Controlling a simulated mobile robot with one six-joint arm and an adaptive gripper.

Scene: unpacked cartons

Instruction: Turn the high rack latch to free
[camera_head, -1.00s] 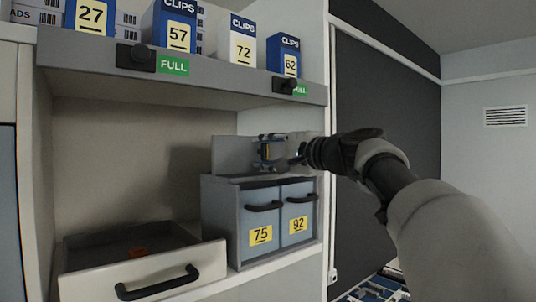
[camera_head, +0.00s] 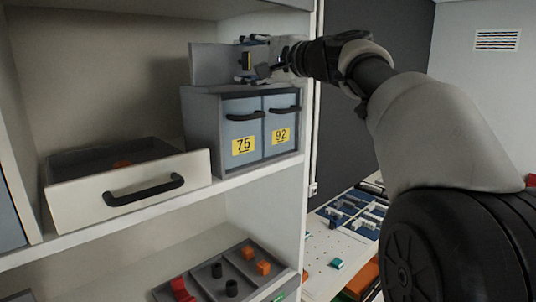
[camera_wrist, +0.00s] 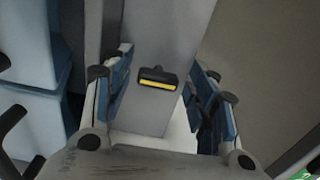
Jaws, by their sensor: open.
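A small dark bar with a yellow strip (camera_wrist: 157,79), which looks like the latch, is on a grey upright panel (camera_wrist: 146,115). In the head view this panel (camera_head: 208,64) stands on top of the grey two-drawer unit, and the yellow strip (camera_head: 247,62) shows beside my fingers. My gripper (camera_head: 262,62) is at the panel's right part, above the drawers. In the wrist view my gripper (camera_wrist: 163,68) is open, with blue-padded fingers on either side of the bar. The bar appears clear of both fingers. Which way the latch is turned I cannot tell.
The grey unit has drawers 75 (camera_head: 243,130) and 92 (camera_head: 282,125) with black handles. A white drawer (camera_head: 132,186) stands pulled out at left. A tray (camera_head: 226,272) with red, black and orange pieces lies on the shelf below. A workboard (camera_head: 345,225) is at lower right.

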